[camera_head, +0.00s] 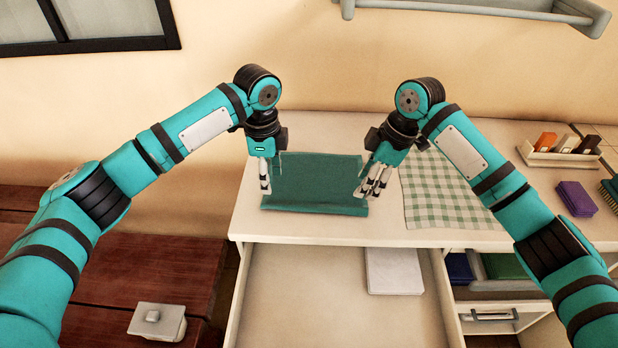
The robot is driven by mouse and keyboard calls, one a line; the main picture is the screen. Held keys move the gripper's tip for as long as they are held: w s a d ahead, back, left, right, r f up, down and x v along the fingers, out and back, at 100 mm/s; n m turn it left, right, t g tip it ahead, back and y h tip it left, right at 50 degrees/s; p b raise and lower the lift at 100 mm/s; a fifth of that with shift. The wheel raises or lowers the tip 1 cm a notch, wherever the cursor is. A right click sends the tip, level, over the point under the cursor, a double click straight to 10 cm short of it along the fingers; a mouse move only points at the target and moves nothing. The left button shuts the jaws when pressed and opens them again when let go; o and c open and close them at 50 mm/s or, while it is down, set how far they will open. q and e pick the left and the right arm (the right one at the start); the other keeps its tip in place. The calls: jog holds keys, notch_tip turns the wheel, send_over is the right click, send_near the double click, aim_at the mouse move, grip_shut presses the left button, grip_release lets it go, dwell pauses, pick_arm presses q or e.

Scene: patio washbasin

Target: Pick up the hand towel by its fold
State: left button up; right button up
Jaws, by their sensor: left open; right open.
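The hand towel (315,185) is a dark green folded rectangle lying flat on the white countertop, with a thicker roll along its near edge. My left gripper (266,190) points down at the towel's left edge, its fingers open. My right gripper (372,192) points down at the towel's right edge, its fingers open and angled. Both grippers look empty. I cannot tell whether the fingertips touch the towel.
A green checkered cloth (445,205) lies right of the towel. Further right are a purple block (576,198) and a wooden holder (556,157). Below the counter (300,232) an open drawer (310,300) holds a white folded cloth (393,271).

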pick_arm(q)
jog(key=f, duration=0.3)
jog(key=shift+w+f, duration=0.15)
jog(key=shift+w, duration=0.1)
pick_arm(e)
jog(key=f, duration=0.3)
jog(key=shift+w+f, duration=0.2)
pick_arm(q)
jog(key=f, duration=0.3)
jog(key=shift+w+a+f, duration=0.1)
jog(key=shift+w+f, duration=0.1)
jog(key=shift+f, duration=0.15)
pick_arm(e)
jog(key=f, duration=0.3)
jog(key=shift+w+a+f, duration=0.1)
jog(key=shift+w+f, duration=0.15)
pick_arm(q)
jog(key=shift+f, duration=0.3)
pick_arm(e)
jog(key=shift+f, duration=0.35)
pick_arm(q)
jog(key=shift+f, duration=0.1)
pick_arm(e)
jog(key=shift+f, duration=0.1)
pick_arm(q)
jog(key=shift+s, duration=0.1)
pick_arm(e)
jog(key=shift+s, duration=0.1)
pick_arm(q)
jog(key=shift+f, duration=0.1)
